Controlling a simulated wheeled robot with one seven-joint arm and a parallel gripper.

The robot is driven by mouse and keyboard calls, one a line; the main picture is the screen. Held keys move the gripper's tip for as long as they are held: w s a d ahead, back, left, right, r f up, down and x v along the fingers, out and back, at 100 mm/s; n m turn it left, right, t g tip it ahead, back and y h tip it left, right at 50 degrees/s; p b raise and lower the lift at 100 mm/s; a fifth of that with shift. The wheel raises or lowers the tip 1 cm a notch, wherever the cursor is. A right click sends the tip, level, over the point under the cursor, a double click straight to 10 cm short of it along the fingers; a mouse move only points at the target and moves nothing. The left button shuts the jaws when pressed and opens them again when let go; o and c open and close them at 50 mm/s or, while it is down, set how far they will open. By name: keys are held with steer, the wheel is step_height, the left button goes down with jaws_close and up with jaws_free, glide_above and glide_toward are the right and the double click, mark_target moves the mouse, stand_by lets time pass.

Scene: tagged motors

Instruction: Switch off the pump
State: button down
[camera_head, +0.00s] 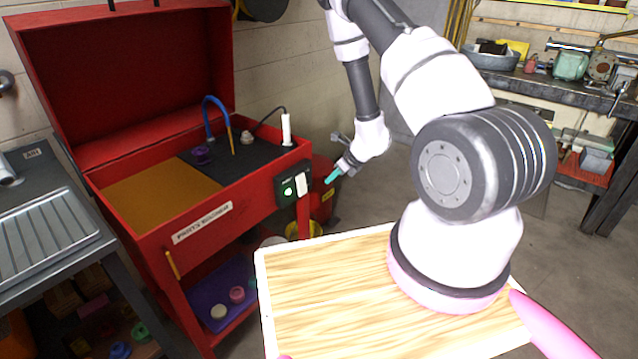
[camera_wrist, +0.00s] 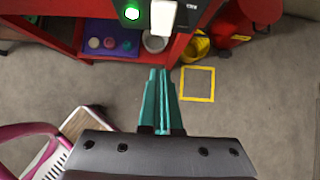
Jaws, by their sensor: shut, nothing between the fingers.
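The pump's switch box (camera_head: 287,191) is a dark panel on the right front corner of the red parts washer (camera_head: 205,212). It has a lit green light (camera_head: 288,192) and a white rocker switch (camera_head: 303,184). In the wrist view the green light (camera_wrist: 131,12) and the white switch (camera_wrist: 163,17) show at the top edge, the switch partly cut off. My gripper (camera_head: 332,177) is shut and empty, with teal fingertips, to the right of the switch box and apart from it. In the wrist view its fingers (camera_wrist: 161,77) point toward the washer, below the switch.
The washer's lid (camera_head: 125,75) stands open. A blue hose (camera_head: 213,100) rises from its basin. A red can (camera_wrist: 243,22) and a yellow container (camera_wrist: 196,46) stand on the floor beside the washer. A yellow square (camera_wrist: 184,84) marks the floor. A grey bench (camera_head: 50,230) stands left.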

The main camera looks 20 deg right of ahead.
glide_toward(304, 191)
step_height(304, 191, down, 4)
steer(key=shift+w+a+f, duration=0.4)
steer(key=shift+w+a, duration=0.1)
steer(key=shift+w, duration=0.2)
steer(key=shift+w+a+f, duration=0.35)
steer(key=shift+w+a, duration=0.1)
steer(key=shift+w, duration=0.2)
steer(key=shift+w+a+f+t+y, duration=0.2)
steer(key=shift+f+t+y, duration=0.1)
steer(key=shift+t, duration=0.1)
steer(key=shift+r, duration=0.25)
